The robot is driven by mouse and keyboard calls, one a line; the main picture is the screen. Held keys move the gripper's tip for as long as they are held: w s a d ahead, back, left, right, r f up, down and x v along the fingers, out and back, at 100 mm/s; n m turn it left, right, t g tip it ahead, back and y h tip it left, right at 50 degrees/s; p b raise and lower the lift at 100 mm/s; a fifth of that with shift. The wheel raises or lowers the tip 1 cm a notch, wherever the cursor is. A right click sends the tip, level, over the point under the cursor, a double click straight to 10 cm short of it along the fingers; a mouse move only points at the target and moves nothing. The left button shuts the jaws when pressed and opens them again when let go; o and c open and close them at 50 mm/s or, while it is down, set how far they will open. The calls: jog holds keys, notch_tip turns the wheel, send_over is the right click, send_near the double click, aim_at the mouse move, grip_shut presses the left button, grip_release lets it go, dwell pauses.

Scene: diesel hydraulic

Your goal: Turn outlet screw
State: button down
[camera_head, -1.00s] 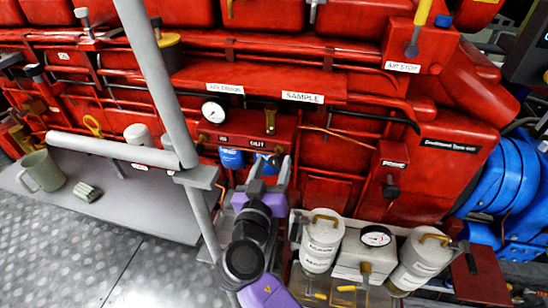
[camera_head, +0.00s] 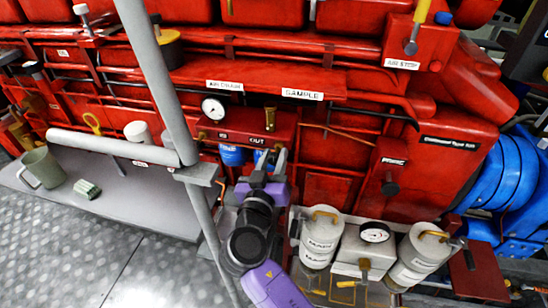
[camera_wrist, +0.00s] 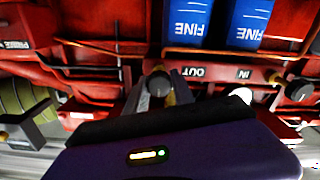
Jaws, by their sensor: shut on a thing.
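The outlet screw (camera_wrist: 158,82) is a dark grey round knob with a brass-coloured part around it, beside the OUT label (camera_wrist: 194,72) in the wrist view. My gripper (camera_wrist: 160,90) has a finger on each side of the knob and is shut on it. In the head view my gripper (camera_head: 270,158) reaches up to the red panel just below the OUT label (camera_head: 262,141); the fingers hide the screw there. The inlet screw (camera_wrist: 298,89) stands apart, beside the IN label (camera_wrist: 245,75).
Two blue FINE filters (camera_wrist: 249,22) sit close to the screw. A grey vertical post (camera_head: 160,80) stands left of my arm. White canisters (camera_head: 322,238) and a gauge box (camera_head: 365,252) stand to the right. A mug (camera_head: 42,168) rests on the grey ledge at left.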

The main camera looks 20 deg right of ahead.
jog(key=shift+n, duration=0.3)
jog(key=n, duration=0.4)
jog(key=shift+a+n, duration=0.1)
jog(key=shift+n, duration=0.2)
jog(key=n+p, duration=0.2)
jog(key=n, duration=0.3)
jog(key=n+p, duration=0.4)
jog(key=n, duration=0.2)
jog(key=shift+n, duration=0.4)
jog(key=n+p, duration=0.2)
jog(key=n, duration=0.2)
jog(key=shift+a+f+n+p, duration=0.1)
jog(key=shift+f+n+p, duration=0.15)
jog(key=shift+n+p, duration=0.15)
jog(key=shift+f, duration=0.1)
jog(key=c, duration=1.1)
grip_release()
jog(key=shift+o, duration=0.2)
